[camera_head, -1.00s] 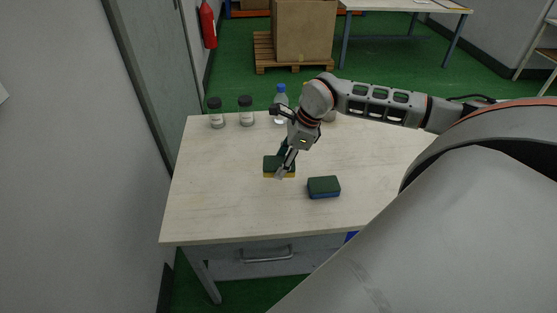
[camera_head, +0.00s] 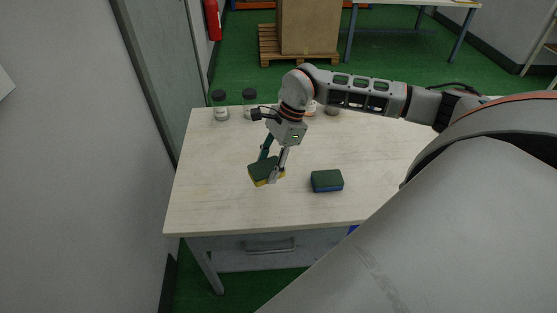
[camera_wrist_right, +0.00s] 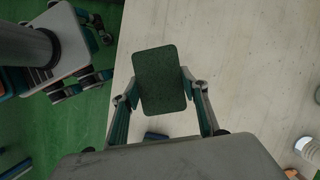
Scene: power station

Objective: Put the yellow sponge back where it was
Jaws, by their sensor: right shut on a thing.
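The yellow sponge (camera_head: 264,171) with a dark green top is between the fingers of my right gripper (camera_head: 268,169), which is shut on it. It looks tilted and seems a little above the table (camera_head: 215,205). In the right wrist view the sponge's green face (camera_wrist_right: 160,80) shows between both fingers of my right gripper (camera_wrist_right: 158,92). A second sponge, blue with a dark green top (camera_head: 327,181), lies on the table to the right. In the right wrist view, another arm shows at the upper left; whether its gripper is open is unclear.
Two dark-capped jars (camera_head: 220,105) stand at the back left of the table. Other items behind my right arm are partly hidden. The front and left of the tabletop are clear. Boxes on a pallet (camera_head: 300,42) stand behind the table.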

